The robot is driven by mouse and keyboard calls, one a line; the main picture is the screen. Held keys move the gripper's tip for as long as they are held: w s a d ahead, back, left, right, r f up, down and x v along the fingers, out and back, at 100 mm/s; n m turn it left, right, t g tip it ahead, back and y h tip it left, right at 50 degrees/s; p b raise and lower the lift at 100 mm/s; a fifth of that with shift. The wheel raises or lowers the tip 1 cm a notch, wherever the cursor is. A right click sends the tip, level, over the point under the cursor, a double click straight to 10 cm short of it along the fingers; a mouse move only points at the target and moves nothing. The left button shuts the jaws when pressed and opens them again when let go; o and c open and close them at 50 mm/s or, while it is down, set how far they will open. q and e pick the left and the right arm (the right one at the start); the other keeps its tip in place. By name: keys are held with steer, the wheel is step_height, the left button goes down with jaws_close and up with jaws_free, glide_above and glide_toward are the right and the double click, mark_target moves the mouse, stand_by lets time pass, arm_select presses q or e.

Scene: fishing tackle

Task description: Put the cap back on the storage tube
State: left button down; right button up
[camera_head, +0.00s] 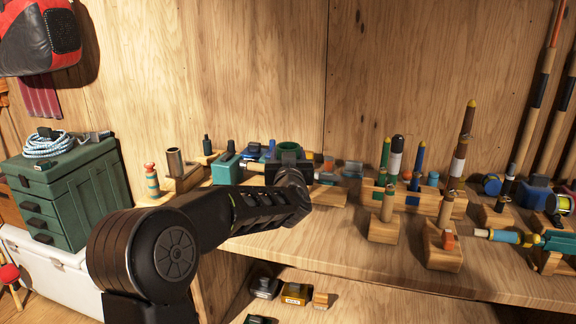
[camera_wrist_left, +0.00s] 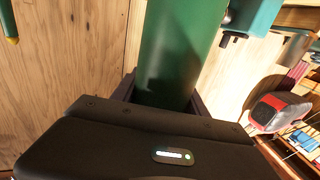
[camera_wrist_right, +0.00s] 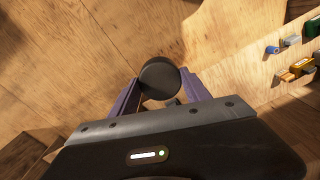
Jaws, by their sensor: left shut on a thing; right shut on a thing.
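The green storage tube (camera_wrist_left: 178,45) fills the middle of the left wrist view. My left gripper (camera_wrist_left: 165,95) is shut around it. In the head view its green open-looking rim (camera_head: 289,146) shows just above my left gripper (camera_head: 290,163), at the workbench; the lower part is hidden by my arm. A round black cap (camera_wrist_right: 158,78) is between the fingers of my right gripper (camera_wrist_right: 160,92), which is shut on it. The right gripper and the cap are not in the head view, and the cap is apart from the tube.
The wooden workbench (camera_head: 340,240) holds wooden blocks with upright floats and rod pieces to the right of the tube. A green tackle box (camera_head: 65,185) is at far left.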

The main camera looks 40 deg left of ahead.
arm_select(q)
steer(key=shift+r, duration=0.1)
stand_by(0.4)
steer(key=c, duration=1.1)
jaws_free()
jaws_close()
